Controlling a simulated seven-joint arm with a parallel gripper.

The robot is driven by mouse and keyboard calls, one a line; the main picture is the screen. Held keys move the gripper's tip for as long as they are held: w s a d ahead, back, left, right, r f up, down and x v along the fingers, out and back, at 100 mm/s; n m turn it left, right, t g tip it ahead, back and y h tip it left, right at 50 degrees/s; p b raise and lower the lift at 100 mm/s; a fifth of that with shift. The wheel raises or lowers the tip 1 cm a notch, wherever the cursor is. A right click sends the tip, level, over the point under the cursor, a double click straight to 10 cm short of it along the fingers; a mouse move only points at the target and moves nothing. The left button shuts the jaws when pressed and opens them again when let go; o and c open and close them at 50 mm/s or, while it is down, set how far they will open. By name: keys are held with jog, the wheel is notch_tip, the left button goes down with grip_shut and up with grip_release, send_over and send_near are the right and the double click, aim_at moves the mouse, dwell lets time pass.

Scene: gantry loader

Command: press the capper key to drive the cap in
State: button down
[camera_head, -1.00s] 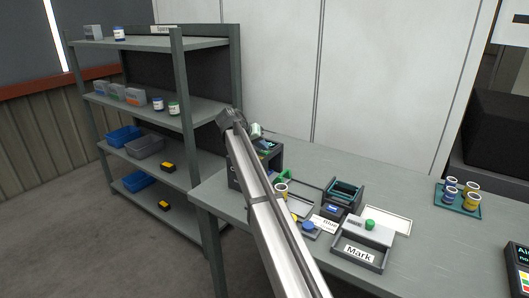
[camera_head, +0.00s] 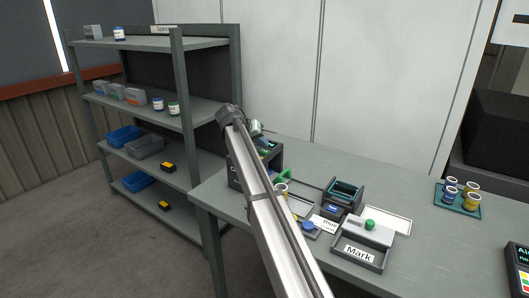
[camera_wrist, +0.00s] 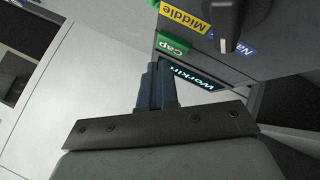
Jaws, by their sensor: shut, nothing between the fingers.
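The capper is a dark box (camera_head: 272,158) at the left end of the bench, partly hidden behind my arm in the head view. In the wrist view its green key labelled "Cap" (camera_wrist: 174,46) is on the box's edge beside a lit display (camera_wrist: 190,77) reading "Workin", the rest cut off. My gripper (camera_wrist: 157,68) is shut and empty, its blue-grey fingertips just below the Cap key in the picture. I cannot tell whether they touch it. The cap and its container are not visible at the capper.
A black knob (camera_wrist: 228,18) with a yellow "Middle" label sits close by the key. A shelf rack (camera_head: 180,95) stands at left.

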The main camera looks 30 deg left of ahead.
aim_at(263, 151)
dwell(0.3)
jog(key=shift+r, duration=2.55)
jog(key=shift+w+d, duration=0.1)
